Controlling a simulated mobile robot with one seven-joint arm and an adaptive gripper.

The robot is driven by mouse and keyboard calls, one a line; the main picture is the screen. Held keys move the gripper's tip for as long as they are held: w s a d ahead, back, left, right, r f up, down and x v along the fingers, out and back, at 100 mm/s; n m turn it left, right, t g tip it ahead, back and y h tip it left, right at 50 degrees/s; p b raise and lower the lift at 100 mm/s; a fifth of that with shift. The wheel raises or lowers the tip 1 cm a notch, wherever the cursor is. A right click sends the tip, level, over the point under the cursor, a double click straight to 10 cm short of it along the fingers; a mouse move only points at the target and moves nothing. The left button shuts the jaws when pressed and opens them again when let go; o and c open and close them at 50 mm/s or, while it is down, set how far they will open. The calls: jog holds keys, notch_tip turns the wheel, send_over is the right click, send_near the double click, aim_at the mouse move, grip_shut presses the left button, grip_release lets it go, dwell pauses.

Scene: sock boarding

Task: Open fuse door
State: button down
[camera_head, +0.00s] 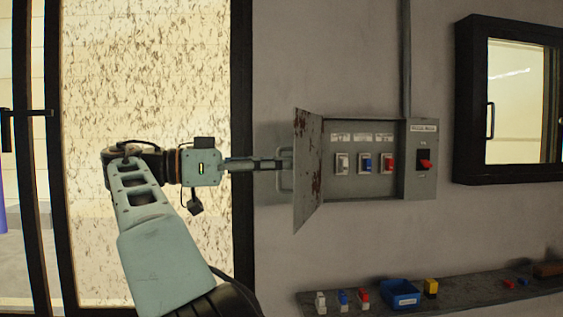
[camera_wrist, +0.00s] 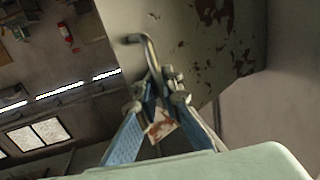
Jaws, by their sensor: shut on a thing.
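The fuse box (camera_head: 350,190) is grey and mounted on the wall. Its fuse door (camera_head: 308,170), grey with rust patches, stands swung open to the left, so the inside shows. A bar handle (camera_head: 286,184) is on the door's outer face. My gripper (camera_head: 281,164) reaches in from the left and is shut on the handle. In the wrist view the fingertips (camera_wrist: 163,92) close around the bent bar of the handle (camera_wrist: 143,42), with the rusty door face (camera_wrist: 195,60) behind it. Inside the box are white, blue and red fuses (camera_head: 365,163).
A red switch (camera_head: 425,163) is on the box's right side. A shelf (camera_head: 460,294) below holds small fuse-like pieces (camera_head: 343,299), a blue bin (camera_head: 400,293) and a yellow block (camera_head: 431,288). A black-framed window (camera_head: 467,100) is at right, a dark door frame (camera_head: 242,120) at left.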

jog(key=shift+a, duration=0.1)
dwell(0.4)
jog(key=c, duration=2.4)
grip_release()
jog(key=shift+s+a, duration=0.1)
jog(key=shift+d, duration=0.2)
